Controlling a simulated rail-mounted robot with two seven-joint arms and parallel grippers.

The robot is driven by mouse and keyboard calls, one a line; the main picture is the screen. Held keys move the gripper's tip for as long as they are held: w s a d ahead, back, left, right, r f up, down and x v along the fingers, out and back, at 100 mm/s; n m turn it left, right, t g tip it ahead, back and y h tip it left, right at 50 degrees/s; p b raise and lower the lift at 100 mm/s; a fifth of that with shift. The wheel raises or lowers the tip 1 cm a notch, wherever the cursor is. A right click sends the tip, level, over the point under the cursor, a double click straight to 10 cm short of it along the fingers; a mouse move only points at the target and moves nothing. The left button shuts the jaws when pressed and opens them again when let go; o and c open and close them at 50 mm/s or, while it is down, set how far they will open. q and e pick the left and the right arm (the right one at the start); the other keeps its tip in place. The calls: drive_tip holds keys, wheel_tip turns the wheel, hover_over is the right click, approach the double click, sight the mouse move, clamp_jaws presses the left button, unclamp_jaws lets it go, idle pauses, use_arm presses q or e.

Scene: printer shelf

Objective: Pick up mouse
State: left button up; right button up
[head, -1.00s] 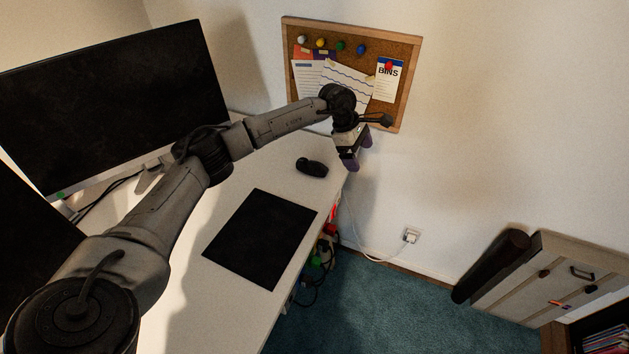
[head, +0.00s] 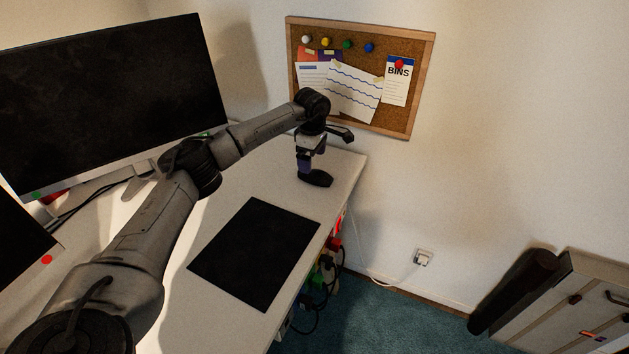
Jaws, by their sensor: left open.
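The black mouse (head: 316,179) lies on the white desk near its right edge, beyond the black mouse pad. The gripper is open. It hides some of the mouse, and I cannot tell whether the fingers touch it. My right gripper is not in view.
A black mouse pad (head: 256,252) lies on the desk (head: 345,168). A large monitor (head: 105,100) stands at the left. A cork board (head: 413,118) hangs on the wall behind the gripper. Cables and plugs hang below the desk's right edge.

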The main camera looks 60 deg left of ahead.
sight(313, 172)
use_arm(q)
drive_tip(key=shift+d+f+b, duration=0.2)
drive_tip(key=shift+f+b, duration=1.7)
drive_tip(key=shift+f, duration=1.05)
drive_tip(key=shift+r, duration=0.1)
drive_tip(key=shift+c, duration=0.5)
drive_tip(key=shift+c, duration=0.8)
drive_tip(key=c, duration=0.7)
drive_tip(key=shift+c, duration=0.5)
drive_tip(key=shift+r, duration=0.15)
